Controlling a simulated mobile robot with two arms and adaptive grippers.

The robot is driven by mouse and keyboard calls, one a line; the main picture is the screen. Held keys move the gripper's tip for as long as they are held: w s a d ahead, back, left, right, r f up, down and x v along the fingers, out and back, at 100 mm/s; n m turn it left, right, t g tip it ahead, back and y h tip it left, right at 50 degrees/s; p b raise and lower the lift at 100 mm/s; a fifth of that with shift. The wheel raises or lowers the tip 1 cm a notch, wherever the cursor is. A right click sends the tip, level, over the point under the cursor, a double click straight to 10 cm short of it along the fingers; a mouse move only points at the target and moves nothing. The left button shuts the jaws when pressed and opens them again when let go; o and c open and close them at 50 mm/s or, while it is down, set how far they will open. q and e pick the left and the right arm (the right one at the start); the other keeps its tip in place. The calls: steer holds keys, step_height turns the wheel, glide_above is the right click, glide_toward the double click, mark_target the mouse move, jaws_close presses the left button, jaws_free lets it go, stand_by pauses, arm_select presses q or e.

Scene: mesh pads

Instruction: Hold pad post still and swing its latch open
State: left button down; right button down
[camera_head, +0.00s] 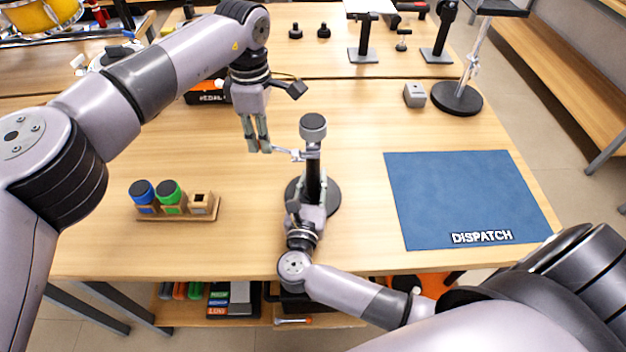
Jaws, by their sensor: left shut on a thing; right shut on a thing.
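The pad post (313,172) stands upright on a round black base (331,198) in the middle of the table, with a grey and black round pad (313,126) on top. Its silver latch (295,155) sticks out to the left just below the pad. My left gripper (260,149) reaches down from above and is shut on the latch's outer end, left of the post. My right gripper (313,190) comes from the front edge and is shut on the lower post. It hides part of the base and the lower post.
A blue DISPATCH mat (465,200) lies at right. A wooden holder (178,215) with blue and green knobs is at left. A grey block (414,95) and a black-based stand (457,98) are at back right. The table between post and mat is clear.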

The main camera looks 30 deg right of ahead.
arm_select(q)
steer(key=c, duration=1.3)
jaws_free()
steer(key=shift+c, duration=0.2)
step_height(320, 180, up, 12)
